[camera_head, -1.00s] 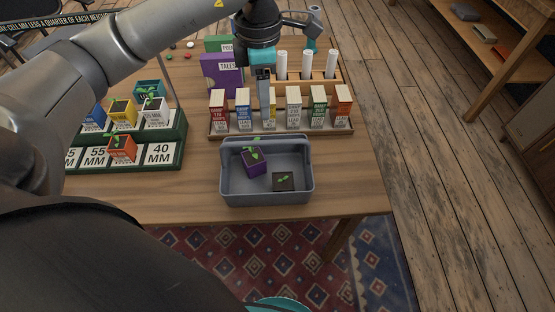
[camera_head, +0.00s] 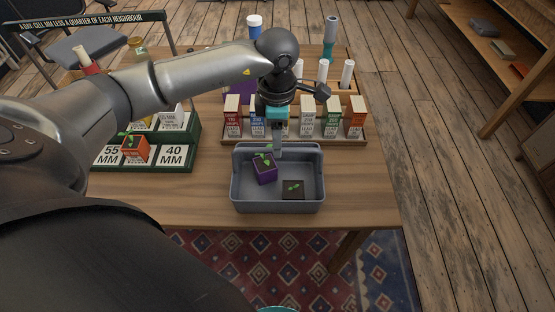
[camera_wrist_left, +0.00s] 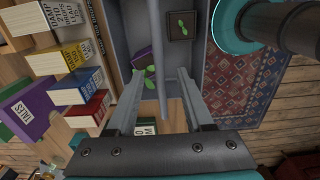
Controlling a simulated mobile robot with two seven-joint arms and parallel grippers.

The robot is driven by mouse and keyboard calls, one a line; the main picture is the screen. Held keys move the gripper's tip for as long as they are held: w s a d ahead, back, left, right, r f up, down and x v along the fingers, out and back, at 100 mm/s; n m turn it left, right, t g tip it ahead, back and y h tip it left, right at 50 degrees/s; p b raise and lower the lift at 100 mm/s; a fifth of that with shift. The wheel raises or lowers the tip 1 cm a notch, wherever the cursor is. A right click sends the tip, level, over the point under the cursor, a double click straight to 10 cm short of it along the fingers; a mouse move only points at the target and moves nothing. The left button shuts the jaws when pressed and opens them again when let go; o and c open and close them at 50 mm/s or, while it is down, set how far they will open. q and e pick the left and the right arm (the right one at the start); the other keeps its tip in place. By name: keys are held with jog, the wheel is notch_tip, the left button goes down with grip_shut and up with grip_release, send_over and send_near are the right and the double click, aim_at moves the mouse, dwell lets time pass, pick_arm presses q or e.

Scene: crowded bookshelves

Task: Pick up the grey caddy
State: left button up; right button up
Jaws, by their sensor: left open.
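The grey caddy (camera_head: 277,207) stands upright near the table's front edge. Inside it are a purple potted seedling (camera_head: 265,174) and a dark square pot with a sprout (camera_head: 293,189). My left gripper (camera_head: 278,152) points down at the caddy's back side, its fingers at about rim height. In the left wrist view the open fingers (camera_wrist_left: 160,88) lie on either side of a thin grey bar (camera_wrist_left: 154,50) of the caddy, apart from it as far as I can tell. My right gripper is not in view.
White rolls (camera_head: 347,74) stand further back. Bare table lies to the caddy's right and left.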

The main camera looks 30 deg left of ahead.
pick_arm(q)
notch_tip(320, 180, down, 4)
jog(key=shift+f, duration=0.15)
grip_shut()
dwell(0.3)
jog(key=shift+w, duration=0.1)
dwell(1.0)
